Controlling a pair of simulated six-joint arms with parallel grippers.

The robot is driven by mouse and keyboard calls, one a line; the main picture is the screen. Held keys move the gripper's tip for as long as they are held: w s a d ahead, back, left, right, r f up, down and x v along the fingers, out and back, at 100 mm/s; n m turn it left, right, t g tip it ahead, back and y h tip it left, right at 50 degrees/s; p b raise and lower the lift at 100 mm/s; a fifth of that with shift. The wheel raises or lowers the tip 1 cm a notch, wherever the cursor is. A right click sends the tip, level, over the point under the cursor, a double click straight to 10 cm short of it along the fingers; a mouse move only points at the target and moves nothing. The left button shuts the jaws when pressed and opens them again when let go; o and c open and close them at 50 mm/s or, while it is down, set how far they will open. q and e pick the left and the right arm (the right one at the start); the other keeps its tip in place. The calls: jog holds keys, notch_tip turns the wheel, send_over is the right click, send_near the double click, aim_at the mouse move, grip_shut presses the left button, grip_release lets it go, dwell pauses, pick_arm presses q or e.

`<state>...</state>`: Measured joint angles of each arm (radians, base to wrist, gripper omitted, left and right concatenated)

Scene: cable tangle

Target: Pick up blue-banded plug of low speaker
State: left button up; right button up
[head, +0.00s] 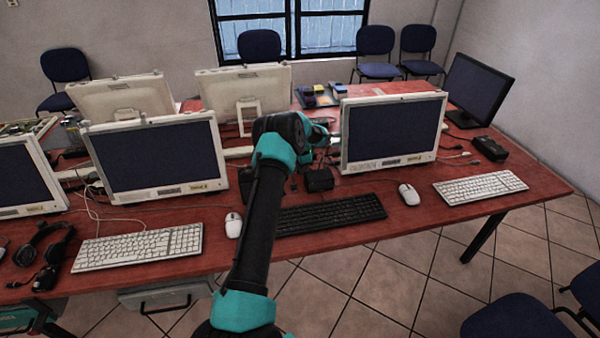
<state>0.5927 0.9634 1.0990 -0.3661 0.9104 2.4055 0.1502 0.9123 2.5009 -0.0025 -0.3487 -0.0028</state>
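My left arm reaches up the middle of the head view, and its gripper (328,146) is over the red table between two monitors. The gripper is small and partly behind its own wrist, so I cannot tell whether its fingers are open or shut, or whether they touch anything. A small black box (318,180), possibly a speaker, sits just below the gripper, behind the black keyboard. No blue-banded plug can be made out; cables and the area by the gripper are too small or hidden. My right gripper is not in view.
Monitors stand left (157,158) and right (393,132) of the gripper. A black keyboard (330,214), white mouse (409,194) and white keyboard (480,187) lie along the front. Another black box (490,148) and loose cables lie at right. The red table (440,222) has bare room near its front right.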

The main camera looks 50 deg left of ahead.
pick_arm(q)
grip_shut()
jog(key=shift+r, duration=0.1)
notch_tip(320, 180, up, 10)
dwell(0.6)
jog(key=shift+c, duration=0.3)
grip_release()
grip_shut()
